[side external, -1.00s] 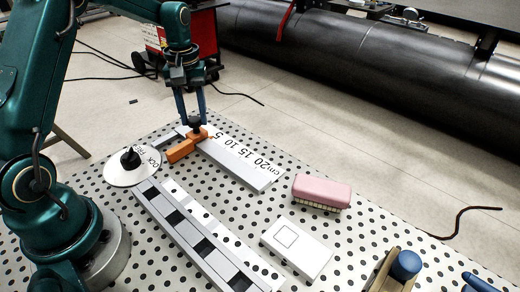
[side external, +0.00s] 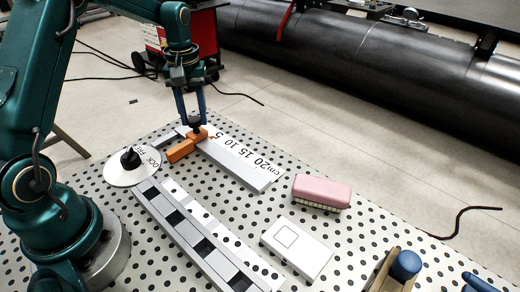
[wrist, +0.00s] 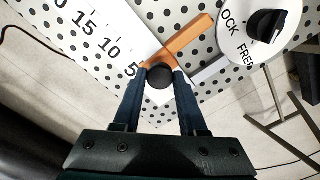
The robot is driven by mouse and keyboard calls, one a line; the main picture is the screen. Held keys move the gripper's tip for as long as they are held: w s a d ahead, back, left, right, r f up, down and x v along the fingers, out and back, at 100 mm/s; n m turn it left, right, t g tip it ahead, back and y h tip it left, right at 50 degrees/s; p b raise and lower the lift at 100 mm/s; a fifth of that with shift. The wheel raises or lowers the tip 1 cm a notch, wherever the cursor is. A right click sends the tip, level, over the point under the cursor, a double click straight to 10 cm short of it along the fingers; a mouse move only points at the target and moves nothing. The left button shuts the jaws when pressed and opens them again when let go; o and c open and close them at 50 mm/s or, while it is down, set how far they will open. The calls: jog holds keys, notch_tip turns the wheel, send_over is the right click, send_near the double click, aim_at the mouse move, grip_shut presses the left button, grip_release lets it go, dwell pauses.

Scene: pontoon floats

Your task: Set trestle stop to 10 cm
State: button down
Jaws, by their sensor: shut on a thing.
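The trestle stop is an orange block (side external: 182,152) with a black knob (wrist: 159,76), set across a grey rail beside a white scale (side external: 240,157) marked 5, 10, 15, 20 cm. In the wrist view the orange stop (wrist: 188,38) lies near the 5 end of the scale. My gripper (side external: 194,121) reaches down from above, its two blue fingers shut on the black knob. The knob covers part of the stop, so its exact reading cannot be told. A round white dial (side external: 132,167) with a black pointer knob and lock and free lettering stands left of the stop.
A strip with black and white squares (side external: 190,232) lies in front of the scale. A pink brush (side external: 322,191), a white box (side external: 297,248) and a blue-knobbed wooden piece (side external: 405,264) lie to the right. The perforated table (side external: 250,215) is bare between them.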

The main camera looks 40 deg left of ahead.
jog(key=shift+d, duration=0.1)
jog(key=d, duration=0.5)
jog(key=shift+r, duration=0.1)
jog(key=shift+a, duration=0.1)
jog(key=shift+c, duration=2.3)
grip_release()
jog(key=shift+r, duration=2.55)
